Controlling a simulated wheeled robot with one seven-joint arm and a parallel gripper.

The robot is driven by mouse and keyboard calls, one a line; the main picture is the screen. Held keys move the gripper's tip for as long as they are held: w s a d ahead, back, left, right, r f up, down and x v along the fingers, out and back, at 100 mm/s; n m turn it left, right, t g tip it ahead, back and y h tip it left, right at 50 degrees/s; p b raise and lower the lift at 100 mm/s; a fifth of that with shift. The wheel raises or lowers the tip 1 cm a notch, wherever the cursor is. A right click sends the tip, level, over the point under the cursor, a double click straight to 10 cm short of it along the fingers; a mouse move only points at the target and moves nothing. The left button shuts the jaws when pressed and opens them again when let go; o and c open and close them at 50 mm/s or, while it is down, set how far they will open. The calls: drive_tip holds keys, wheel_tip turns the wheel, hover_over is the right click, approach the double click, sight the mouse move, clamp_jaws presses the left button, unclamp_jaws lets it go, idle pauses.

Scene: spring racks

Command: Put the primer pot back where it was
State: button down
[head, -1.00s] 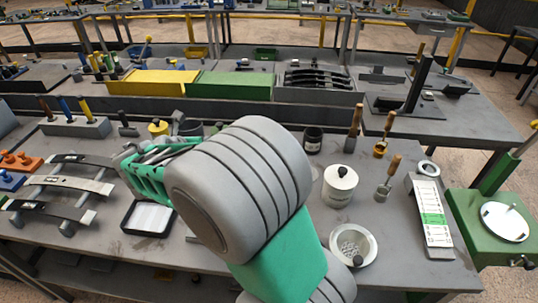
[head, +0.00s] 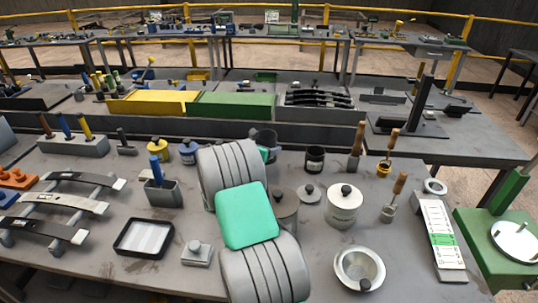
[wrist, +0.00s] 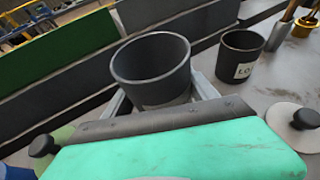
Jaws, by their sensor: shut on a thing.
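My gripper (wrist: 158,95) is shut on a dark grey, open-topped pot (wrist: 152,62), with a finger visible on each side of it. This pot also shows in the head view (head: 264,137), behind my arm near the back of the bench. It looks roughly upright. Its label is mostly hidden, so I cannot read whether it is the primer pot. I cannot tell whether its base touches the bench. A black labelled pot (head: 315,158) stands to its right, apart from it, and shows in the wrist view (wrist: 241,54).
A yellow pot (head: 158,149) and a blue pot (head: 187,151) stand to the left. A loose round lid (head: 308,194), a white lidded pot (head: 343,204) and a grey lidded pot (head: 283,204) are nearer. A raised dark ledge (head: 100,115) runs along the back.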

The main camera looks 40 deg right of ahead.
drive_tip(key=f, duration=0.1)
drive_tip(key=d+f, duration=0.1)
drive_tip(key=f, duration=0.1)
drive_tip(key=f+p, duration=0.1)
drive_tip(key=shift+w+d+f, duration=0.2)
drive_tip(key=shift+w+d, duration=0.15)
drive_tip(key=shift+f, duration=0.3)
drive_tip(key=shift+c, duration=1.2)
unclamp_jaws()
drive_tip(key=shift+f, duration=0.1)
drive_tip(key=shift+a+r, duration=0.2)
drive_tip(key=shift+r, duration=0.05)
drive_tip(key=b+v, duration=0.1)
drive_tip(key=v, duration=1)
drive_tip(key=shift+s+a, duration=0.25)
drive_tip(key=shift+a, duration=0.1)
